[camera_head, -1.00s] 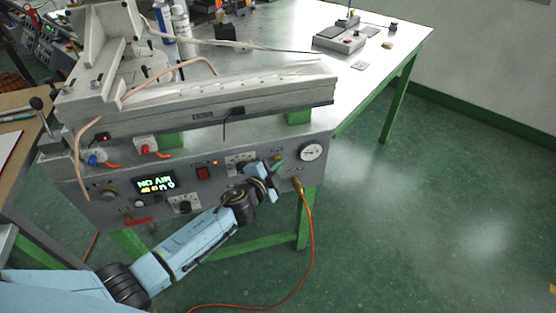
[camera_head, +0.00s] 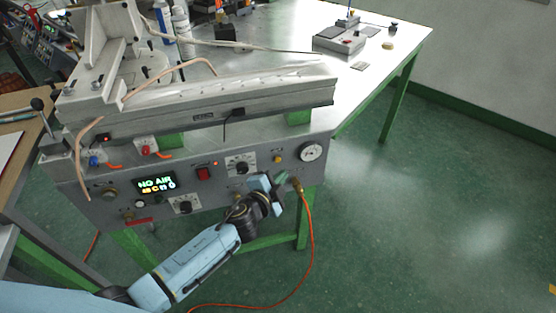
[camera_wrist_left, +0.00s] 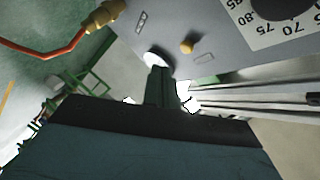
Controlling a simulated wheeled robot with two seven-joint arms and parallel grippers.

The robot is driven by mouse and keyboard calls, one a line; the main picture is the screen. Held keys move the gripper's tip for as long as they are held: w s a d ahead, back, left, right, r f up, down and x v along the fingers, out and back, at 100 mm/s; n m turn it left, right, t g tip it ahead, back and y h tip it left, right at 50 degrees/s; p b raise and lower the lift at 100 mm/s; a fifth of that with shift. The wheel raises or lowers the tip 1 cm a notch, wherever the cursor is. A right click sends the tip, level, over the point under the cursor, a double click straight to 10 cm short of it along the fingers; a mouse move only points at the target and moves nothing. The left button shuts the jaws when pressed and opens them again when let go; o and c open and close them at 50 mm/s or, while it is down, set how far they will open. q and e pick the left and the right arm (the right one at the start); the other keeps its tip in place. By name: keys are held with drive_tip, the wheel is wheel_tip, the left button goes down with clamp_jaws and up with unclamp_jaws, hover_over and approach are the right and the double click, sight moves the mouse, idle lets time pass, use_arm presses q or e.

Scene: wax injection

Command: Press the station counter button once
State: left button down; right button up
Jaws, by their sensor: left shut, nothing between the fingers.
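The station's grey front panel (camera_head: 222,185) carries a small yellow button (camera_head: 277,159), between a black dial and a round gauge. I cannot read a label marking it as the counter button. The yellow button also shows in the left wrist view (camera_wrist_left: 188,46), above and right of the fingertips. My left gripper (camera_head: 281,178) is shut and empty, just below the yellow button in the head view and apart from it. Its dark green fingers (camera_wrist_left: 162,76) overlap a white round face, apparently the gauge, in the wrist view. My right gripper is not in view.
The panel also holds a lit "NO AIR" display (camera_head: 157,185), a red switch (camera_head: 203,173), the black dial (camera_head: 240,163) and the gauge (camera_head: 311,151). An orange hose (camera_head: 312,240) hangs from a brass fitting (camera_head: 297,187) close to the gripper. The floor at right is clear.

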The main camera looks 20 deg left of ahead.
use_arm(q)
drive_tip(key=shift+s+d, duration=0.8)
drive_tip(key=shift+s, duration=0.3)
